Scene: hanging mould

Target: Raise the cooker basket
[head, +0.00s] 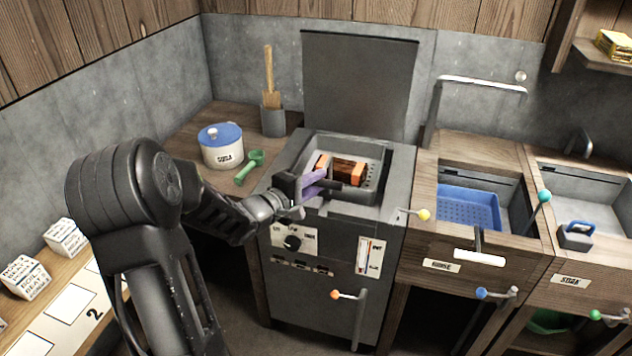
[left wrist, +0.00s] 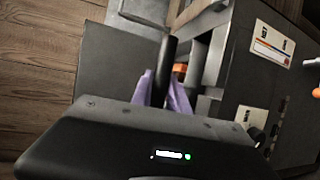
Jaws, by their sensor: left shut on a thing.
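The cooker (head: 335,262) is a dark grey cabinet with its lid (head: 360,85) standing open behind it. The grey cooker basket (head: 372,188) sits within the cooker's top opening and holds brown and orange blocks (head: 348,172). My left gripper (head: 313,186), with purple fingers, is at the front left of the basket. It is shut on the dark handle (left wrist: 170,55), which shows between its fingers in the left wrist view. How high the basket stands in the well is hard to tell. My right gripper is not in view.
A basin with a blue basket (head: 468,207) is to the right. Knobbed levers (head: 424,214) project from the fronts.

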